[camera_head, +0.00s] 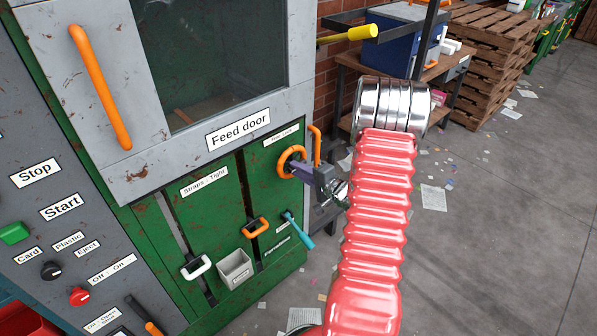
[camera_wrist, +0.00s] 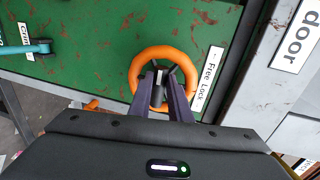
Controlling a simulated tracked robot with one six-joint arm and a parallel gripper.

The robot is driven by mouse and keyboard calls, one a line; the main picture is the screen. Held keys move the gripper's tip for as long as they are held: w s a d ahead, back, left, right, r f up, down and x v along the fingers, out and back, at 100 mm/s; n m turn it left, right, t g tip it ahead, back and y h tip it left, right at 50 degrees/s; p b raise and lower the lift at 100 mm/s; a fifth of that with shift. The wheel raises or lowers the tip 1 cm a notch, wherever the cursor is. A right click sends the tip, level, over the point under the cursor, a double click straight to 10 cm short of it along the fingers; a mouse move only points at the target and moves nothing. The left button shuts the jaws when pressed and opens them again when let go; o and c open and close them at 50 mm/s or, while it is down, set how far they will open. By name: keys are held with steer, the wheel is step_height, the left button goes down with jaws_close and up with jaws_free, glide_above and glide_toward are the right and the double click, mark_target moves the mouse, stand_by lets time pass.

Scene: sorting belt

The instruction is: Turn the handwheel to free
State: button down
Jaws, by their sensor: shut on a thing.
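The orange handwheel (camera_head: 291,162) sits on the green machine front, under a label that reads "Free Lock" in the wrist view. It also shows in the wrist view (camera_wrist: 138,75), with its rim upright against the green panel. My gripper (camera_head: 309,172) reaches it from the right in the head view. In the wrist view, its two dark fingers (camera_wrist: 162,88) are shut on the wheel and cover its middle and lower part. Which part of the wheel lies between the fingertips is partly hidden. I cannot tell the wheel's turn position.
An orange bar handle (camera_head: 317,145) stands just right of the wheel. Below are an orange strap handle (camera_head: 256,228), a teal lever (camera_head: 298,230), a white handle (camera_head: 196,267) and a grey box (camera_head: 235,269). The feed door is above. Open floor lies to the right.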

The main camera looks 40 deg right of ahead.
steer(key=shift+a+f, duration=0.3)
steer(key=c, duration=2)
jaws_free()
steer(key=o, duration=0.4)
steer(key=shift+d+r, duration=0.15)
steer(key=shift+c, duration=0.2)
steer(key=shift+s, duration=0.1)
steer(key=s+r, duration=0.2)
steer(key=s, duration=1.1)
steer(key=shift+s+d+r, duration=0.2)
steer(key=shift+r, duration=0.15)
